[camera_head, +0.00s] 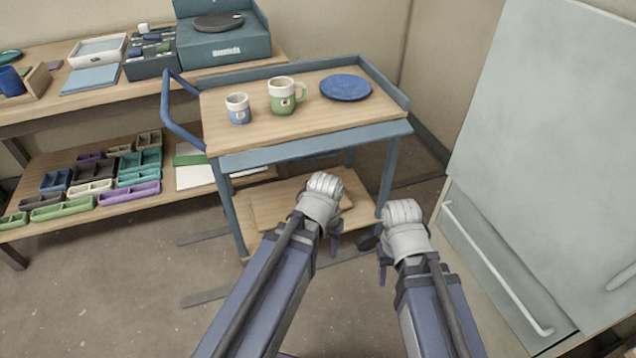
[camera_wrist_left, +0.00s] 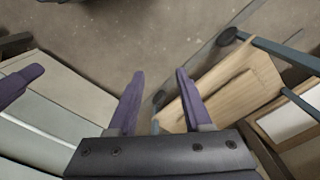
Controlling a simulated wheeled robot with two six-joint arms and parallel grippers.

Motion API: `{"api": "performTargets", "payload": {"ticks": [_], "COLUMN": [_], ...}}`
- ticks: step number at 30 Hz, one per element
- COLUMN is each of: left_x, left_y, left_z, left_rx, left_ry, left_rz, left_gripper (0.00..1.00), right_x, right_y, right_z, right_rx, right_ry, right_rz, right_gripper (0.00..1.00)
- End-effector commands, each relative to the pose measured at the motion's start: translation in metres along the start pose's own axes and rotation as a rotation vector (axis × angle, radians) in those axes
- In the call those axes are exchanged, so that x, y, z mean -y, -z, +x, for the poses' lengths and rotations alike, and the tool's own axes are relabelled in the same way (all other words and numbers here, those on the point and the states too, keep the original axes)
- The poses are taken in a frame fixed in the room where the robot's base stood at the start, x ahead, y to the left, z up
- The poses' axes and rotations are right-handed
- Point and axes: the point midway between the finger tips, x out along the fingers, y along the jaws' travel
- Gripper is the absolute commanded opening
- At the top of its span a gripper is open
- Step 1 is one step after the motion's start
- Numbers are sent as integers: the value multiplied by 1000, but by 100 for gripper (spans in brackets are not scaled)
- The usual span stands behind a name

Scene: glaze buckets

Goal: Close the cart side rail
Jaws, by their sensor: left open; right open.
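The cart (camera_head: 222,180) has a blue metal frame, a wooden top and a lower wooden shelf. Raised blue rails stand along its back and right edges. Along the near edge a blue band, the side rail (camera_head: 310,145), hangs below the top's level, with no wall standing above the wood there. My left gripper (camera_head: 335,240) is in front of the cart, below the rail and apart from it. In the left wrist view its purple fingers (camera_wrist_left: 158,92) are spread with nothing between them. My right gripper (camera_head: 384,268) is lower right of it, open, its fingers partly hidden by the hand.
A blue mug (camera_head: 239,110), a green mug (camera_head: 282,98) and a blue plate (camera_head: 345,88) stand on the cart top. A blue handle (camera_head: 172,115) juts from its left end. A grey cabinet (camera_head: 540,130) is close on the right. A workbench with shelves is at left.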

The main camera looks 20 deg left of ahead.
Motion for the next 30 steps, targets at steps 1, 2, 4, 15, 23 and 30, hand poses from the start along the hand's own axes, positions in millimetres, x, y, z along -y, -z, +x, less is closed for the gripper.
{"api": "performTargets", "payload": {"ticks": [1, 2, 4, 15, 23, 30], "left_x": [4, 5, 8, 11, 15, 68], "left_y": [2, 3, 5, 40, 102, 141], "left_z": [36, 45, 68, 172, 122, 15], "left_rx": [-4, -7, -15, -147, -584, -1188], "left_ry": [-13, -23, -47, -353, -762, -917], "left_rz": [-7, -8, -12, 69, 294, 452], "left_gripper": [50, 50, 50, 50, 50, 50], "right_x": [3, 4, 7, 18, 21, 21], "right_y": [2, 2, 4, 11, 12, 12], "right_z": [35, 45, 68, 187, 214, 215], "right_rx": [0, -1, -1, -2, -3, -3], "right_ry": [0, 0, -1, -1, -2, -2], "right_rz": [0, 0, 0, 0, 0, 0], "right_gripper": [50, 50, 50, 50, 50, 50]}}
